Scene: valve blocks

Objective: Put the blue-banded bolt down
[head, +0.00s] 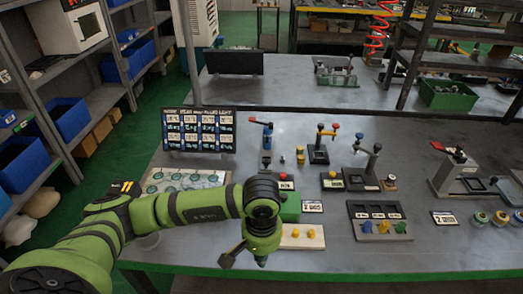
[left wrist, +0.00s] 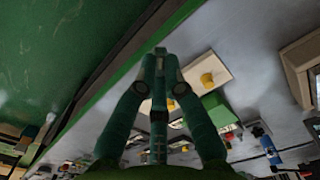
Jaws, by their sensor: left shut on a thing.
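My left gripper (head: 261,260) hangs low at the table's front edge, left of a pale block with yellow knobs. In the left wrist view its fingers (left wrist: 157,85) are drawn together on a slim dark piece, taken to be the blue-banded bolt. The fingers hide most of it, and no blue band shows. In the head view the arm and hand hide it. The pale block (head: 302,242) lies just beyond the fingertips in the left wrist view (left wrist: 192,62). A dark tray (head: 375,210) stands farther right, with blue, yellow and green pieces at its front. My right gripper is out of view.
A green block (head: 289,207) stands behind the pale block. A pale tray with round teal places (head: 205,179) lies beyond my left forearm. A dark label board (head: 198,131) and several valve stands (head: 319,152) are farther back. Bare tabletop (head: 400,258) shows at the front right.

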